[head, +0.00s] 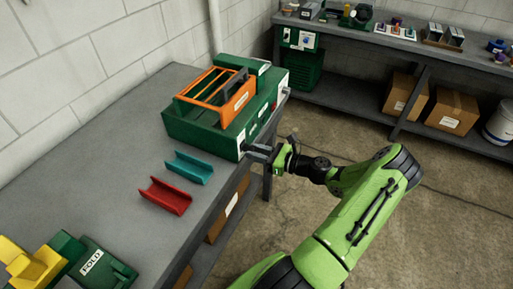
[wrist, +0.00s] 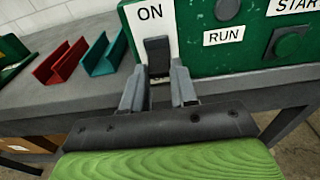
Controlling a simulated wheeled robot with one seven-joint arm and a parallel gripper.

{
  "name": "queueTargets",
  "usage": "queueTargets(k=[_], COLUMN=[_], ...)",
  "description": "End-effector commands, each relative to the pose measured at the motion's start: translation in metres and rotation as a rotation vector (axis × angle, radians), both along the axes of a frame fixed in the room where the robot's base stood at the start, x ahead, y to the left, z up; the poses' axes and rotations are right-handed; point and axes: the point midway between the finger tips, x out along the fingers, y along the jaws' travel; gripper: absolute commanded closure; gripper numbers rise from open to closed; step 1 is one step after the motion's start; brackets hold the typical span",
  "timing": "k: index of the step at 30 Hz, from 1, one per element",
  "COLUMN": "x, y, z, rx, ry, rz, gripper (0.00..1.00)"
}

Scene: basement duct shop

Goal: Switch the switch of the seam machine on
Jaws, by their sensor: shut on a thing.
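The seam machine (head: 195,127) is a green box with an orange frame on top, standing on the grey bench. Its front face (wrist: 270,45) fills the top of the wrist view. The switch (wrist: 157,52) is a dark lever on a white plate marked ON, at the left of that face. My gripper (wrist: 159,82) is at the switch, one finger on each side of its lower part, shut on it. In the head view my gripper (head: 255,152) meets the machine's near front corner, and the switch is hidden there. I cannot tell which way the lever is set.
A teal channel (head: 189,167) and a red channel (head: 165,196) lie on the bench (head: 95,165). A green FOLD machine (head: 100,265) stands at the near left.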

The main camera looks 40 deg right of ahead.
Motion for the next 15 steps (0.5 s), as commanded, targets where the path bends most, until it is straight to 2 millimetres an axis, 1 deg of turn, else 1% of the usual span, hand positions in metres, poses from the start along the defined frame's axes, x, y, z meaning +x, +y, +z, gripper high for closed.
queueTargets(k=[1,3,15], x=[-0.001,-0.001,0.001], y=[0.000,0.000,0.001], z=[0.011,0.015,0.030], rx=[-0.013,-0.030,-0.136], ry=[0.036,0.085,0.380], rz=[0.001,0.002,0.003], gripper=[1.00,1.00,1.00])
